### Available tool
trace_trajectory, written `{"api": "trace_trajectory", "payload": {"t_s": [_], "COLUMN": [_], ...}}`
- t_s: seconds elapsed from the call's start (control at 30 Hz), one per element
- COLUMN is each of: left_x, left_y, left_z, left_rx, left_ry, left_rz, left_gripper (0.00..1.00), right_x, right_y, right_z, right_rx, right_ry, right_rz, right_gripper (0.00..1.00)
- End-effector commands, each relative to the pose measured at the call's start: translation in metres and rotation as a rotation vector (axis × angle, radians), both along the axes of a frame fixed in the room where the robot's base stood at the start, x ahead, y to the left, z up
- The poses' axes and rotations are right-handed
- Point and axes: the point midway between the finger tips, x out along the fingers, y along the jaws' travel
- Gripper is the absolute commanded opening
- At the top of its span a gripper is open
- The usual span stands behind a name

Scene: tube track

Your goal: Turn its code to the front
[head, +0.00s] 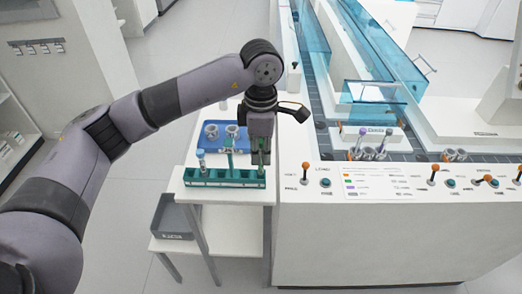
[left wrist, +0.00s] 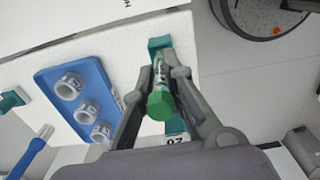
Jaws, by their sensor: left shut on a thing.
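My left gripper (left wrist: 160,82) is shut on a green-capped tube (left wrist: 160,104). The cap faces the left wrist camera, and part of a pale label with dark marks shows beyond it. I cannot tell which way the code faces. In the head view the left gripper (head: 261,150) points down at the right end of the green rack (head: 225,180), and the fingers mostly hide the tube. I cannot tell whether the tube's lower end is in the rack. My right gripper is out of view.
A blue tray (left wrist: 72,107) with grey ring-shaped holders lies behind the rack. A slim green upright (head: 229,150) stands close left of the gripper. The track bench (head: 345,235) with levers and clear blue covers is to the right. A grey bin (head: 172,215) is below.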

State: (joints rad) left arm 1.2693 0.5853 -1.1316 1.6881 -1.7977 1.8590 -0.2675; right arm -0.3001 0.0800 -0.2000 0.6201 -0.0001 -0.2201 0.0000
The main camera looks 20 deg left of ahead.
Motion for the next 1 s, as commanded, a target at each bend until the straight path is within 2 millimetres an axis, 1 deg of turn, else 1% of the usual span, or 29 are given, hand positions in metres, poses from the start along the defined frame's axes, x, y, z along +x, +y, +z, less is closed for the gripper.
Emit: {"api": "trace_trajectory", "payload": {"t_s": [0.03, 0.27, 0.53, 0.7, 1.0], "left_x": [0.0, 0.0, 0.0, 0.0, 0.0], "left_y": [0.0, 0.0, 0.0, 0.0, 0.0], "left_z": [-0.004, -0.013, -0.024, -0.031, -0.032], "left_rx": [0.0, 0.0, 0.001, 0.001, 0.001], "left_ry": [0.0, 0.0, 0.0, 0.0, 0.0], "left_rz": [0.0, 0.0, 0.0, 0.0, 0.0], "left_gripper": [0.0, 0.0, 0.0, 0.0, 0.0], "right_x": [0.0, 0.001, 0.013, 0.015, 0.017], "right_y": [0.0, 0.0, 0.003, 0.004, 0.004], "right_z": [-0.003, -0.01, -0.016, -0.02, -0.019], "right_rx": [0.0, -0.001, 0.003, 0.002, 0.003], "right_ry": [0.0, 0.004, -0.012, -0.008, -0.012], "right_rz": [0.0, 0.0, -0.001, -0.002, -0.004], "right_gripper": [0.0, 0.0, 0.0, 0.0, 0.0]}}
